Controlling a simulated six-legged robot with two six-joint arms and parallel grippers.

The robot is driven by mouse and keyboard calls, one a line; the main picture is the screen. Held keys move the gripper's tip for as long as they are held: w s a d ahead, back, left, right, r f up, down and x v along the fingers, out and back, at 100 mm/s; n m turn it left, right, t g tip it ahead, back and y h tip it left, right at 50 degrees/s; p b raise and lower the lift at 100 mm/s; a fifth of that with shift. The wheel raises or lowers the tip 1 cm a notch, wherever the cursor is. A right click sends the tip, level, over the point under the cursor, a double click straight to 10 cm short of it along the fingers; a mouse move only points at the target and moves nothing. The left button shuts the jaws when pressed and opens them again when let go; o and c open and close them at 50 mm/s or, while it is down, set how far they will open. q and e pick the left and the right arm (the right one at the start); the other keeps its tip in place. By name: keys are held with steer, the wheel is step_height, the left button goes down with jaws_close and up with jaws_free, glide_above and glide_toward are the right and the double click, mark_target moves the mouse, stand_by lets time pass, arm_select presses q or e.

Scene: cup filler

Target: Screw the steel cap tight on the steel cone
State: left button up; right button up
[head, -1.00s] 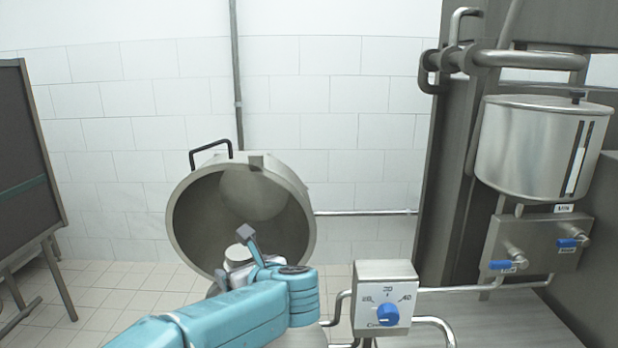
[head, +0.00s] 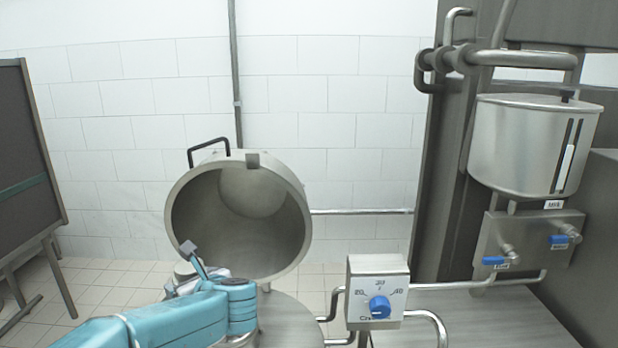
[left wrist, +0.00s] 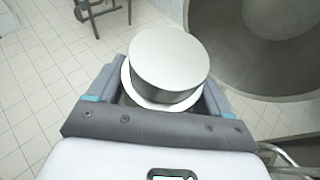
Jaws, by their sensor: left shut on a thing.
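A round steel piece with a flat top and a wider rim below, which looks like the steel cap (left wrist: 172,62), sits between my left gripper's fingers in the left wrist view. In the head view my left gripper (head: 186,266) is shut on it, in front of the lower left edge of the big steel drum. Only a small pale part of the cap (head: 182,270) shows there, behind the gripper. I cannot make out a steel cone for certain in either view. My right gripper is not in view.
The big tilted steel drum (head: 298,198) gapes open with a black handle on top. A control box with a blue knob (head: 380,307) stands right of my left arm. A steel tank (head: 515,150) hangs at right above two blue-handled taps. A dark board (head: 25,150) stands at left.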

arm_select(q)
steer(key=shift+h, duration=0.3)
steer(key=a+f, duration=0.2)
steer(key=a, duration=0.1)
steer(key=s+a, duration=0.1)
steer(key=a, duration=0.1)
steer(key=shift+a+f, duration=0.2)
steer(key=shift+f, duration=0.2)
steer(key=f+m, duration=0.1)
steer(key=s+f+t+h, duration=0.1)
steer(key=f, duration=0.1)
steer(key=s+a+f+m+h, duration=0.1)
steer(key=shift+a+f+m+t, duration=0.1)
steer(key=shift+f+m+t, duration=0.05)
steer(key=shift+m+t, duration=0.15)
steer(key=s+d+f+m+t+h, duration=0.1)
steer(key=s+d+f+m+h, duration=0.4)
steer(key=d+f, duration=0.3)
steer(key=s+d+h, duration=0.1)
steer(key=d, duration=0.1)
steer(key=shift+d+m+t+h, duration=0.3)
steer(key=shift+m+t, duration=0.1)
steer(key=shift+s, duration=0.1)
